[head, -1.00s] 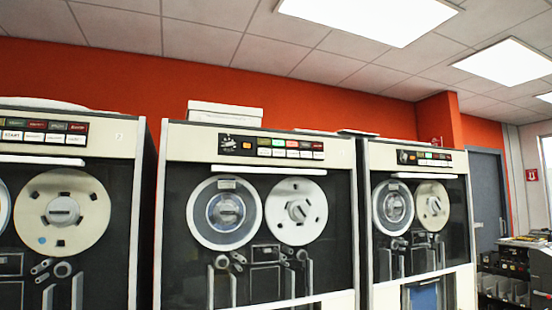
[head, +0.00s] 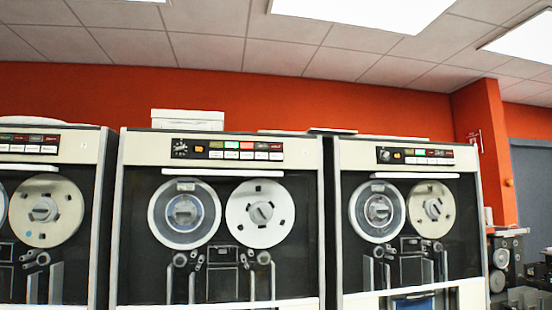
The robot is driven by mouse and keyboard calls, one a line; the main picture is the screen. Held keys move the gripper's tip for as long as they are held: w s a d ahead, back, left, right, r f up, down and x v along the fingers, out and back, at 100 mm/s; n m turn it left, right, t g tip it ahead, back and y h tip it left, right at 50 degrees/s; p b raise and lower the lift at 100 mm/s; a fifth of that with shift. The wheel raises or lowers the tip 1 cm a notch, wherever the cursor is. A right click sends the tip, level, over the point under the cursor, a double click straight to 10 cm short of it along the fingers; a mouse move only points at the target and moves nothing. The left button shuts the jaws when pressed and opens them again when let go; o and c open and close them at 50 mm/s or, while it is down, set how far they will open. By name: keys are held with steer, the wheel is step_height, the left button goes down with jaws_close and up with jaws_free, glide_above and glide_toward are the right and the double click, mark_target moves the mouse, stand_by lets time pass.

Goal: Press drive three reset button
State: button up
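Three tape drive cabinets stand side by side in the head view: a left one (head: 88,145), partly cut off, a middle one (head: 302,150) and a right one (head: 465,158). Each has a control panel of small coloured and white buttons along its top: left panel (head: 28,144), middle panel (head: 227,150), right panel (head: 414,156). The button labels and drive numbers are too small to read, so I cannot tell which button is reset or which cabinet is drive three. My gripper is not in view.
A white box (head: 187,119) lies on top of the middle cabinet. An orange pillar (head: 488,140) and a grey door (head: 532,190) are at the right. Dark equipment (head: 507,262) stands beside the right cabinet. The cabinets' lower parts and the floor are out of view.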

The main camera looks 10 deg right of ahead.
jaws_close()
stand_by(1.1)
